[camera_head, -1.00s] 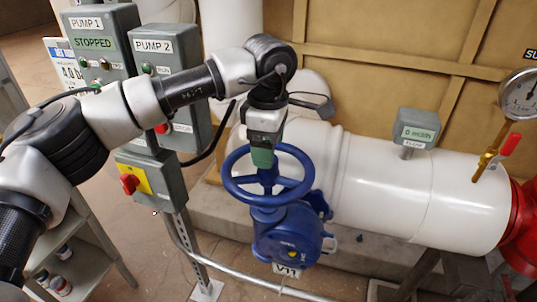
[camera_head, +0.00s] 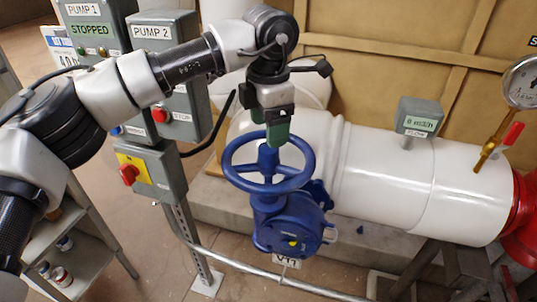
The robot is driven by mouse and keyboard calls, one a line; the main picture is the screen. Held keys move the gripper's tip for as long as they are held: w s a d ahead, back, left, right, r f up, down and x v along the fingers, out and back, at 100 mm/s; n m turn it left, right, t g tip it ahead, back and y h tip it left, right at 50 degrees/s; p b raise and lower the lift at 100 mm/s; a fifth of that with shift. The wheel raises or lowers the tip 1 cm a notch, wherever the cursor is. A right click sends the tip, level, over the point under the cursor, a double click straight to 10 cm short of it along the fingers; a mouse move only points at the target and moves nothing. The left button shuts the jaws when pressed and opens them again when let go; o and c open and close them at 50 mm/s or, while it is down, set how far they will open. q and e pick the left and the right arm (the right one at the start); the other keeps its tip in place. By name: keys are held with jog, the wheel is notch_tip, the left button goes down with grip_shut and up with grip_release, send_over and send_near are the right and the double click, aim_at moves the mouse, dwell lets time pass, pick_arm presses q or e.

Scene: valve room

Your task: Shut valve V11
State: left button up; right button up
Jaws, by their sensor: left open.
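The blue handwheel of valve V11 (camera_head: 301,180) sits on a blue gearbox body (camera_head: 287,228) at the picture's middle. A tag reading V11 (camera_head: 287,262) hangs below it, partly cut by the pipe rail. My left gripper (camera_head: 277,138) points down from above, its green fingertips at the far rim of the wheel. It is open; I cannot tell whether the fingers straddle or touch the rim. My right gripper is out of view.
A white pipe (camera_head: 385,185) runs right to a red flange, with a flow meter (camera_head: 418,117) and a pressure gauge (camera_head: 523,82). Pump control boxes (camera_head: 168,62) and a switch box (camera_head: 152,172) stand left, near my arm. A shelf (camera_head: 85,255) is lower left.

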pick_arm(q)
jog(key=n+b, duration=0.1)
jog(key=n, duration=0.4)
jog(key=shift+f+b, duration=0.1)
jog(key=shift+b, duration=0.2)
jog(key=n+b, duration=0.1)
jog(key=n, duration=0.2)
jog(key=shift+n, duration=0.4)
jog(key=n+b, duration=0.2)
jog(key=n, duration=0.2)
jog(key=shift+n, duration=0.4)
jog(key=n, duration=0.3)
jog(key=shift+b, duration=0.4)
jog(key=n+b, duration=0.1)
jog(key=n, duration=0.3)
jog(key=shift+b, duration=0.4)
jog(key=n+b, duration=0.1)
jog(key=n, duration=0.1)
jog(key=shift+n, duration=0.4)
jog(key=shift+n+b, duration=0.35)
jog(key=shift+n, duration=0.85)
